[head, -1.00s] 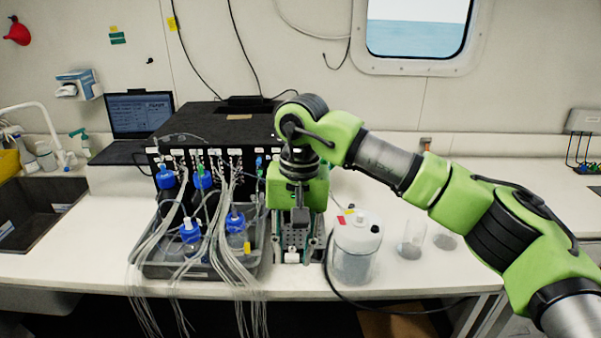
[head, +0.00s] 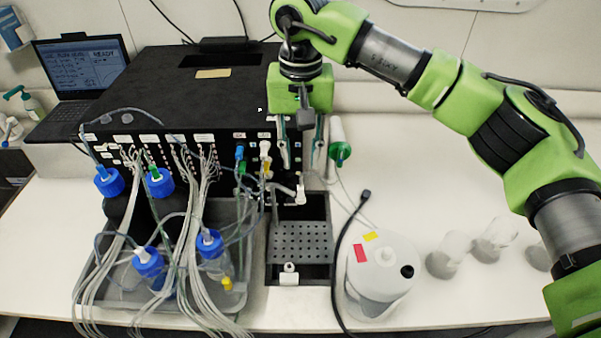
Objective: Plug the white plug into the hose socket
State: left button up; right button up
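My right gripper (head: 301,160) hangs fingers-down in front of the black machine's port panel, above a perforated rack. Its two fingers are apart, and I see nothing held between them. A white plug-like fitting (head: 265,150) shows at the panel, just left of the left finger. Another white fitting (head: 300,195) sits below the fingertips, at the rack's back edge. A white piece with a green collar (head: 338,140) is right of the right finger. I cannot tell which of these is the white plug or which is the hose socket. My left gripper is not in view.
The black machine (head: 170,75) has many thin tubes running to blue-capped bottles (head: 148,262) in a grey tray (head: 240,318). A dark cable (head: 345,240) runs beside a white-lidded container (head: 385,260). Clear glassware (head: 492,240) stands at right. The back right counter is clear.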

aim_at(301, 187)
jog(key=shift+s, duration=0.3)
jog(key=shift+w+f, duration=0.1)
jog(key=shift+f, duration=0.1)
notch_tip(301, 187, down, 2)
jog(key=shift+f+b, duration=0.15)
jog(key=shift+b, duration=0.65)
notch_tip(301, 187, down, 5)
jog(key=b, duration=0.3)
jog(key=shift+w+f+b, duration=0.1)
jog(key=shift+f+b, duration=0.6)
jog(key=shift+b, duration=0.05)
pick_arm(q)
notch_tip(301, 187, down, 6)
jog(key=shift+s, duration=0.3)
pick_arm(e)
jog(key=shift+r, duration=0.1)
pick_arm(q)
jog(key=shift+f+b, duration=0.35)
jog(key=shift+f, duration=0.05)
